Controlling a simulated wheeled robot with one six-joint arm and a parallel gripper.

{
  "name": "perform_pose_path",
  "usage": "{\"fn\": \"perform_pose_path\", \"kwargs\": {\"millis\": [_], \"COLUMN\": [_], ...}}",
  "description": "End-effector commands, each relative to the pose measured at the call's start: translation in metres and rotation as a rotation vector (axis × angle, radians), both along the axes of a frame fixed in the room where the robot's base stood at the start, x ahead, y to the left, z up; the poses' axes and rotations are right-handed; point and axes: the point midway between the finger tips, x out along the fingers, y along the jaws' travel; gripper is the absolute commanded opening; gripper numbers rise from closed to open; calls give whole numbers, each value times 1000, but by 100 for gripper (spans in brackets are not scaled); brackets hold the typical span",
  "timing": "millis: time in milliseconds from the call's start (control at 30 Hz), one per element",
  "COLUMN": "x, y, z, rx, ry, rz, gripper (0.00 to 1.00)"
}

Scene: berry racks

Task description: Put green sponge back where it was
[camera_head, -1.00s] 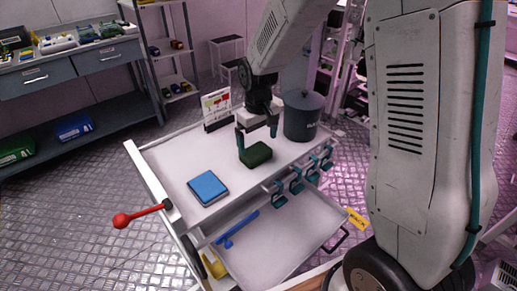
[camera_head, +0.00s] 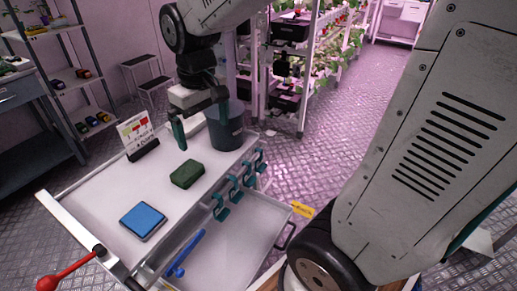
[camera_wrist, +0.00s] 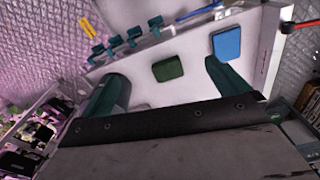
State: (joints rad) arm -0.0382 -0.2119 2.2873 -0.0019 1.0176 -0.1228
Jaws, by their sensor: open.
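The green sponge (camera_head: 187,173) lies flat on the white cart top (camera_head: 92,195), between the blue sponge-like block (camera_head: 143,221) and the dark bucket (camera_head: 226,130). My gripper (camera_head: 200,128) is open and empty above the cart, behind the sponge and beside the bucket. In the wrist view the green sponge (camera_wrist: 167,68) shows beyond and between my two spread fingers, apart from both. The blue block (camera_wrist: 227,44) is to its right there.
An open drawer (camera_head: 225,245) holds a blue tool (camera_head: 184,252). Several teal clips (camera_head: 235,188) line the cart edge. A small sign (camera_head: 138,134) stands at the back. A red-knobbed handle (camera_head: 62,275) sticks out at the front left. Plant racks (camera_head: 330,50) stand behind.

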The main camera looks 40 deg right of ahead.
Motion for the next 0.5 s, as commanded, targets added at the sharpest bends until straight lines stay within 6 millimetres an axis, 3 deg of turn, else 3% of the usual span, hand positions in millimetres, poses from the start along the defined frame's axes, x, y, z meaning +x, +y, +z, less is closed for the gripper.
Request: {"fn": "perform_pose_path", "kwargs": {"millis": [100,300,500], "x": [-53,-127,-165], "y": [-6,-11,-14], "z": [21,31,28], "rx": [3,6,9], "ry": [-27,-54,-67], "rz": [-48,-118,-157], "gripper": [100,100,100]}}
